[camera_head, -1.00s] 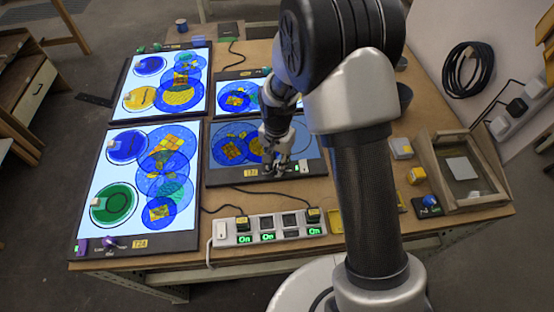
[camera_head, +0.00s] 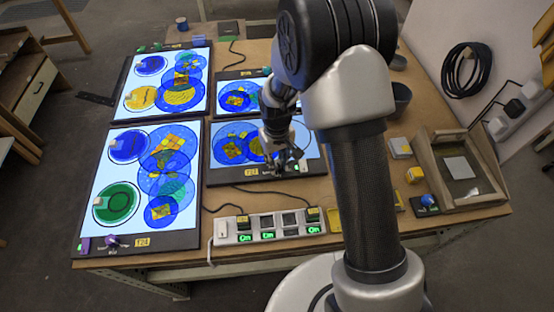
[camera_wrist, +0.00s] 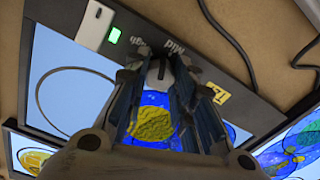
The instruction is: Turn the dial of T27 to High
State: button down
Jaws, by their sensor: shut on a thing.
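The T27 light panel (camera_head: 309,153) is in the middle of the table in the head view, lit pale, with overlapping blue and yellow glass discs on it. Its yellow label (camera_head: 251,172) is on the dark front edge; it also shows in the wrist view (camera_wrist: 215,93). My gripper (camera_head: 282,167) is at this front edge, right of the label. In the wrist view, my gripper (camera_wrist: 160,82) is shut on the grey dial (camera_wrist: 160,70), a finger on each side. The printed words Mid and High show beside it. The fingers partly hide the dial, and I cannot tell its exact setting.
A white switch (camera_wrist: 96,25) and a lit green indicator (camera_wrist: 114,35) are beside the dial. A power strip (camera_head: 268,228) with green On lights lies in front. Other lit panels (camera_head: 113,177) stand left and behind. A wooden tray (camera_head: 440,175) is at right.

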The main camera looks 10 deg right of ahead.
aim_at(277, 162)
jog(key=n, duration=0.3)
jog(key=shift+n, duration=0.4)
jog(key=shift+w+n, duration=0.1)
jog(key=shift+n, duration=1.7)
jog(key=c, duration=1.3)
grip_release()
jog(key=shift+c, duration=0.2)
notch_tip(277, 162, up, 12)
jog(key=shift+r, duration=0.1)
